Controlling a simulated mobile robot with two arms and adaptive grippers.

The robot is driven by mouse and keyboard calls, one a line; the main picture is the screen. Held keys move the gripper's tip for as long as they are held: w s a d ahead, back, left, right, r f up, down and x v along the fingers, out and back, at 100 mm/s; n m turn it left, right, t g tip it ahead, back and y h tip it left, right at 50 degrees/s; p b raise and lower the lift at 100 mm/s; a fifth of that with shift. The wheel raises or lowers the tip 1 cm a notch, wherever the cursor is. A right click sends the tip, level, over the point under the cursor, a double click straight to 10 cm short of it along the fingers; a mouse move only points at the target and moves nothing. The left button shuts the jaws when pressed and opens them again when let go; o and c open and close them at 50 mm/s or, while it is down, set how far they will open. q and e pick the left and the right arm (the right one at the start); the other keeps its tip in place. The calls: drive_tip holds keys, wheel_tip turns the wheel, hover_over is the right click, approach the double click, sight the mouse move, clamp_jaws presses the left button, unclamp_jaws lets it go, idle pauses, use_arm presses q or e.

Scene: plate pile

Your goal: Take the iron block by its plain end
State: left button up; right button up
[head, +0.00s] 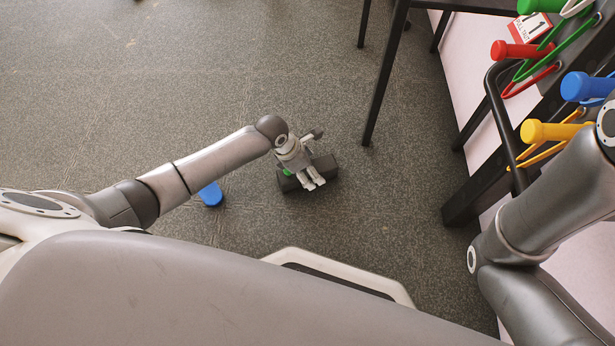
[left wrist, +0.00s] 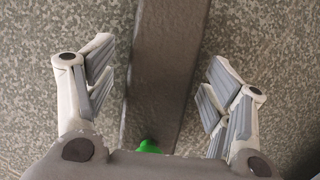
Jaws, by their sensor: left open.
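The iron block (head: 328,166) is a long dark grey bar lying on the floor in the middle of the head view. It runs lengthwise through the left wrist view (left wrist: 168,60). A green patch (left wrist: 148,146) shows at its near part in the wrist view and at its left part in the head view (head: 287,173). The far part in the wrist view shows plain grey. My left gripper (head: 312,184) is over the block, open, with one finger on each side and a gap to both sides in the wrist view (left wrist: 159,75). My right gripper is out of view.
A blue object (head: 210,194) lies on the floor beside my left arm. A dark table leg (head: 385,80) stands behind the block to the right. A rack with red (head: 510,50), yellow (head: 550,131) and blue (head: 585,87) handles is at the right.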

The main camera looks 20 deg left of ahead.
use_arm(q)
drive_tip(key=shift+w+d+f, duration=0.1)
drive_tip(key=shift+f, duration=0.2)
clamp_jaws()
drive_tip(key=shift+r, duration=0.15)
idle(0.4)
